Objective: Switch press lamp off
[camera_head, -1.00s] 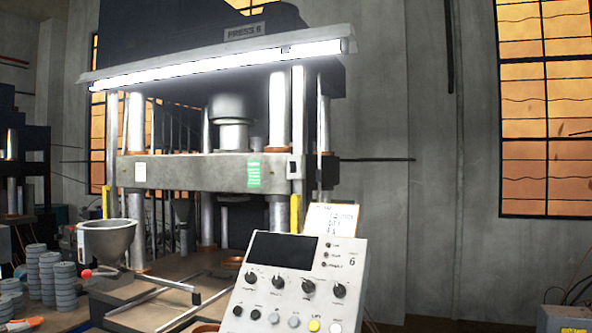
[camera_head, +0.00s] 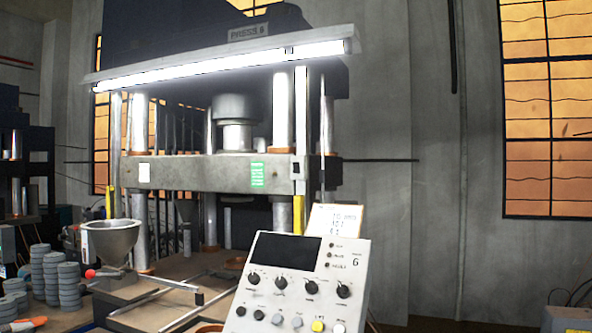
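The press lamp (camera_head: 225,65) is a long white tube across the upper front of the press (camera_head: 200,172), and it is lit. A small dark patch (camera_head: 298,168) shows on the pale upright at the right end of the press crossbeam; whether it is a switch is too small to tell. A grey control panel (camera_head: 295,285) with a dark screen, several black knobs, and a row of buttons including a yellow one stands in front at lower centre. Its lower edge is cut off. Neither of my grippers is in view.
A metal funnel bowl (camera_head: 110,238) stands on the bench at the left, beside stacks of grey discs (camera_head: 69,285). A paper note (camera_head: 334,220) stands behind the panel. Right of the press is bare wall, with a grey box (camera_head: 568,318) at lower right.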

